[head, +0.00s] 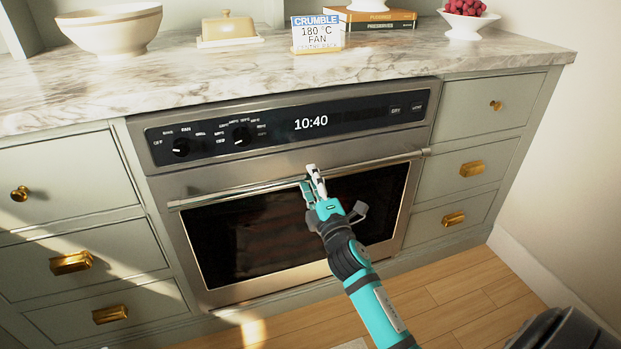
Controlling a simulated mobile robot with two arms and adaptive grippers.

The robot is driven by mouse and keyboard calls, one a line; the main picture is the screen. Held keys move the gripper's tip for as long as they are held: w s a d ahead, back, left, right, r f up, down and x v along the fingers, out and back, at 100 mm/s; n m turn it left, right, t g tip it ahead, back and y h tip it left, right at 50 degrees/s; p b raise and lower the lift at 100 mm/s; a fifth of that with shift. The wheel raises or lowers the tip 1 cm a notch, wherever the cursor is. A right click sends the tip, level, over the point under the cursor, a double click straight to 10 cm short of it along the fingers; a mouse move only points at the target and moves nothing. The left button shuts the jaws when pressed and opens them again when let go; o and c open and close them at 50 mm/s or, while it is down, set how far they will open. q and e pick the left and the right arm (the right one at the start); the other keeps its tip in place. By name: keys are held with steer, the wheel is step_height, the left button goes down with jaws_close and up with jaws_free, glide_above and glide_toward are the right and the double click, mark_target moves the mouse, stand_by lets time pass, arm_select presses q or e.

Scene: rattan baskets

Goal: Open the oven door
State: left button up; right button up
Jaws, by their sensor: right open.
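The oven (170,240) is built into the cabinet run, with a steel frame and a dark glass door (240,240). The door looks shut. A long horizontal steel handle (235,192) runs along the door's top edge. My right gripper (310,176) is open at the middle of the handle, with its fingers overlapping the bar in view. I cannot tell whether the fingers touch the bar or are around it. The fingers and wrist hide part of the handle and glass. My left gripper is not in view.
A control panel (290,124) with knobs and a 10:40 clock sits above the door. Drawers with brass pulls flank the oven, such as the left drawer (85,262). The marble counter (230,75) holds a bowl (110,30), butter dish (229,30) and sign (317,34). Wooden floor (460,303) lies below.

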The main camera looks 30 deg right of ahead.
steer(key=shift+x, duration=0.85)
steer(key=shift+c, duration=0.4)
jaws_close()
